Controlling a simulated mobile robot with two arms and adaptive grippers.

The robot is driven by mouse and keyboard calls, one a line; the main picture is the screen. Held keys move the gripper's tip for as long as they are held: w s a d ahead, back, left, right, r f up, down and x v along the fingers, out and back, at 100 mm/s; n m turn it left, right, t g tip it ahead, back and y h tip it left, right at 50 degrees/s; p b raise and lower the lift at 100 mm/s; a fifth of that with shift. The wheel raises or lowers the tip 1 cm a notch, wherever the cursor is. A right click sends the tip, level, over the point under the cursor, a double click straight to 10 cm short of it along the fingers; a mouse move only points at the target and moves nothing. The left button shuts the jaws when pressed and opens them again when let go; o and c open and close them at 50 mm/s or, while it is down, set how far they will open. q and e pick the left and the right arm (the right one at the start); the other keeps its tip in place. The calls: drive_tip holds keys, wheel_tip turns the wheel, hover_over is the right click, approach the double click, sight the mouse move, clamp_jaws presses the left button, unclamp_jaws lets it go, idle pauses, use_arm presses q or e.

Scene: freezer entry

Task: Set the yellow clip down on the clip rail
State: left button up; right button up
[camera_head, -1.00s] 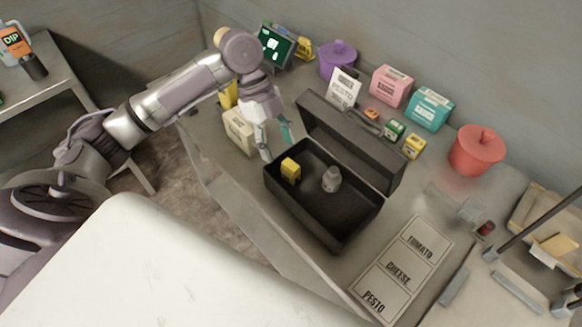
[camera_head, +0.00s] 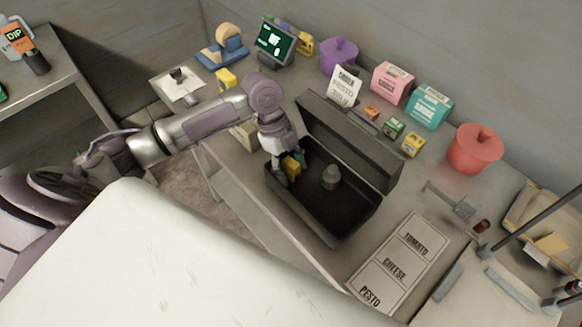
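I cannot make out a yellow clip or a clip rail for certain. A small yellow block (camera_head: 290,165) with dark marks is inside the open black case (camera_head: 318,235), at its left end. My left gripper (camera_head: 291,168) reaches down into the case from above, with its fingers around the yellow block. Whether the fingers press on it cannot be told. Another yellow item (camera_head: 226,78) stands on the far left of the table. A grey bottle-like piece (camera_head: 331,176) stands in the case. My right gripper is not in view.
The case's raised lid (camera_head: 350,145) stands behind it. Boxes in pink (camera_head: 392,82) and teal (camera_head: 430,107), a purple pot (camera_head: 338,55) and a red pot (camera_head: 474,149) line the back. A labelled mat (camera_head: 412,238) lies at front right. A screen (camera_head: 275,42) stands far left.

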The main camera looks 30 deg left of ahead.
use_arm(q)
drive_tip(key=c, duration=0.9)
drive_tip(key=shift+o, duration=0.2)
